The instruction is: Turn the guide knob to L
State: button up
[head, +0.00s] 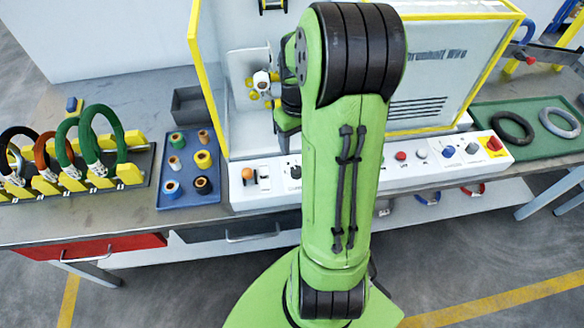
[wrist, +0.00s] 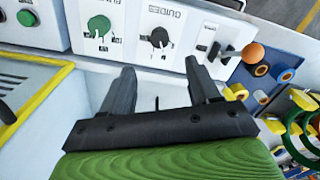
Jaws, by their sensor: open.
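The guide knob (wrist: 159,38) is a black rotary knob on a white plate with upside-down "GUIDES" lettering, at the top middle of the wrist view. Its position letters are too small to read, so I cannot tell its setting. In the head view a dark knob (head: 296,172) on the white control panel, just left of my arm, looks like the same one. My gripper (wrist: 161,71) is open and empty, its two dark fingers pointing toward the knob. The fingertips appear short of the knob, apart from it.
A green knob (wrist: 99,26) stands left of the guide knob in the wrist view; a black lever (wrist: 222,53) and an orange ball (wrist: 253,53) stand right. A blue tray (head: 188,195) of tape rolls and a rack of rings (head: 110,172) lie further left in the head view.

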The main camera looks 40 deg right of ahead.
aim_at(296, 169)
notch_tip(296, 169, down, 12)
jog(key=b, duration=0.2)
jog(key=shift+b, duration=0.3)
jog(key=shift+c, duration=0.2)
jog(key=c, duration=1)
jog(key=shift+m, duration=0.3)
jog(key=m, duration=0.4)
jog(key=shift+m+b, duration=0.3)
jog(key=shift+m, duration=1.8)
jog(key=shift+r, duration=0.1)
